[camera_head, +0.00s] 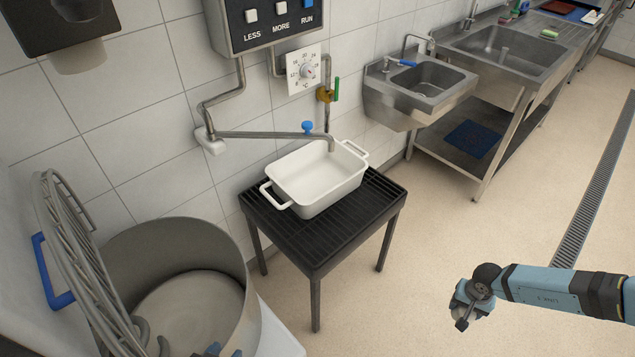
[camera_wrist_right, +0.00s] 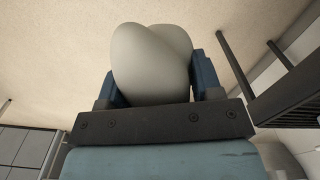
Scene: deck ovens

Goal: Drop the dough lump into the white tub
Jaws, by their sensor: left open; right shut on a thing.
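The white tub (camera_head: 318,205) is a rectangular, two-handled dish on a black slatted stand (camera_head: 313,248), under a tap spout. Its inside looks empty. My right gripper (camera_head: 463,318) is over open floor, right of the stand and apart from the tub. In the right wrist view, the pale grey, rounded dough lump (camera_wrist_right: 150,62) sits between the blue fingers of this gripper (camera_wrist_right: 155,80), which is shut on it. In the head view I cannot make the lump out clearly. My left gripper (camera_head: 225,351) shows only as fingertips at the bottom edge, apart and open, near the mixer bowl.
A large steel mixer bowl (camera_head: 225,270) with a raised wire guard (camera_head: 75,235) stands at lower left. A tap arm (camera_head: 265,135) reaches over the tub from the wall. Steel sinks (camera_head: 420,85) stand at back right. The floor between stand and right gripper is clear.

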